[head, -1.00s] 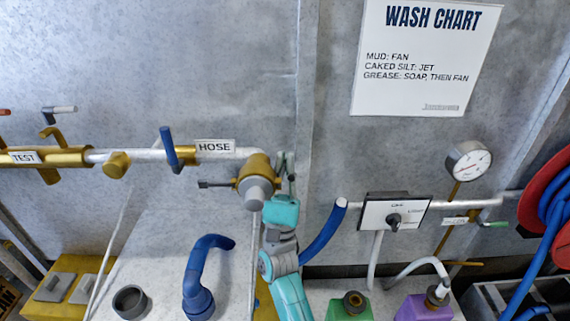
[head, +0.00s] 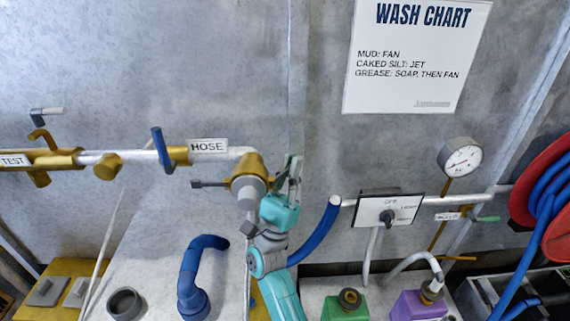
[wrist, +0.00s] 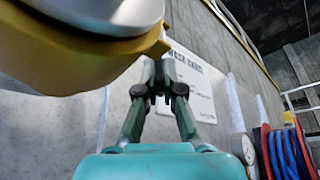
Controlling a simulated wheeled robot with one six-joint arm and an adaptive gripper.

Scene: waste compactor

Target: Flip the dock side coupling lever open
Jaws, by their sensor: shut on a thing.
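The brass coupling (head: 248,176) with a grey end cap sits at the right end of the HOSE pipe. One grey lever (head: 208,184) sticks out from its left side. My gripper (head: 294,163) is at the coupling's right side, fingers pointing up. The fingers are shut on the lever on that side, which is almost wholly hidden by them. In the wrist view, the coupling (wrist: 75,60) fills the upper left and my fingertips (wrist: 159,70) meet just below its brass lug. How far that lever is swung out cannot be told.
A blue-handled valve (head: 163,148) is on the pipe to the left. A blue hose end (head: 318,232) and a selector box (head: 388,210) are close on the right. A blue bent hose (head: 195,275) stands below left. The wall above is clear except for the wash chart (head: 415,60).

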